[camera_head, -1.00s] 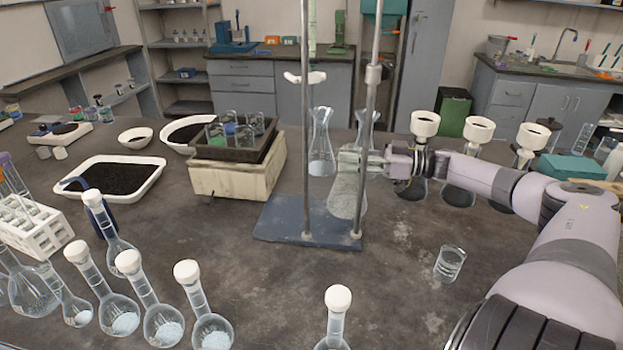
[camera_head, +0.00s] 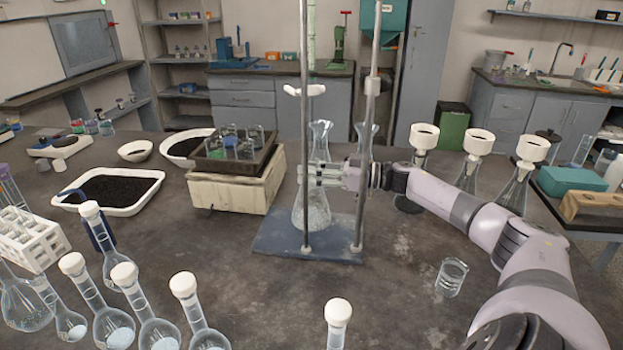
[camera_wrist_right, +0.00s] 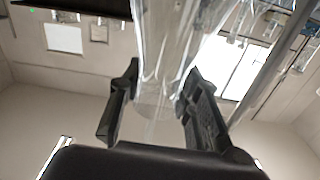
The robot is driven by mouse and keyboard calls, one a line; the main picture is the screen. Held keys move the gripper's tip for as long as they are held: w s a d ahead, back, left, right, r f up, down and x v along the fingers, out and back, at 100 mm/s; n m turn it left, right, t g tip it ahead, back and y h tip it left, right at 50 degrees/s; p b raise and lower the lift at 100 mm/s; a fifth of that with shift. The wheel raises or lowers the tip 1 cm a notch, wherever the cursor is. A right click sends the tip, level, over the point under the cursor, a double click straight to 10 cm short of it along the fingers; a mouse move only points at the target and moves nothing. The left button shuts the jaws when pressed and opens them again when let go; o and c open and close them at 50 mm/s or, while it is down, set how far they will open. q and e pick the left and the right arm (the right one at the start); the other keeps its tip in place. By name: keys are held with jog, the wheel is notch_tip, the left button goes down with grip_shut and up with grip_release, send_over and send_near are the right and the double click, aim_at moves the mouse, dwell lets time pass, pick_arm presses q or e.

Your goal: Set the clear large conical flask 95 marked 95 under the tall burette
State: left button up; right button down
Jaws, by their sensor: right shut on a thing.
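The clear conical flask (camera_head: 312,213) is upright over the blue stand base (camera_head: 276,243), behind the near metal rod. My right gripper (camera_head: 318,173) is shut on its neck, reaching between the two stand rods. In the right wrist view the fingers (camera_wrist_right: 160,108) flank the clear glass neck (camera_wrist_right: 165,45). The tall burette (camera_head: 311,40) hangs above, partly behind the near rod, with a white clamp (camera_head: 305,90) below it. The flask's marking cannot be read, and I cannot tell whether its bottom touches the base. My left gripper is not in view.
More clear conical flasks (camera_head: 365,140) stand behind the stand. Flasks with white funnels (camera_head: 424,136) stand to the right. A small beaker (camera_head: 451,278) is at front right. White-stoppered flasks (camera_head: 112,325) line the front left. A sieve box (camera_head: 233,187) is left of the stand.

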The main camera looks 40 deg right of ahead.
notch_tip(320, 180, down, 2)
jog(key=shift+f, duration=0.2)
jog(key=c, duration=1.2)
grip_release()
jog(key=shift+s, duration=0.1)
jog(key=shift+s+d+f, duration=0.1)
jog(key=shift+s+d, duration=0.35)
jog(key=v, duration=1)
jog(key=shift+s+d+p, duration=0.2)
jog(key=shift+s+p, duration=0.1)
jog(key=shift+p, duration=0.1)
